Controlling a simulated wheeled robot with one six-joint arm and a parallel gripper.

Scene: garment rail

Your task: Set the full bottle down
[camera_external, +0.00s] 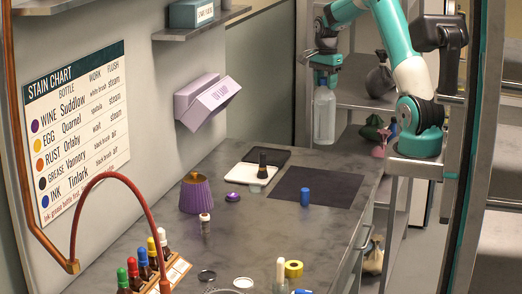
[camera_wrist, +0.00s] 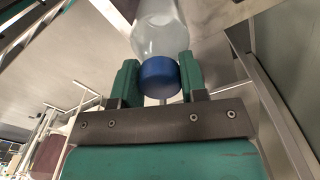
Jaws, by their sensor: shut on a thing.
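A clear, whitish bottle (camera_external: 324,115) hangs upright in the air, above the far right part of the worktop (camera_external: 340,158) in the external view. My gripper (camera_external: 326,64) is above it and shut on its top end. In the wrist view, the green fingers of my gripper (camera_wrist: 158,80) stand on either side of the blue cap (camera_wrist: 159,76), and the bottle (camera_wrist: 157,30) extends beyond it. How much liquid it holds is hard to tell.
A dark mat (camera_external: 317,187) bears a small blue object (camera_external: 305,197). Left of it are a white tray (camera_external: 245,179) with a dark brush (camera_external: 262,165), a purple pot (camera_external: 195,194) and a small white-topped bottle (camera_external: 205,225). Rack shelves (camera_external: 352,95) stand behind.

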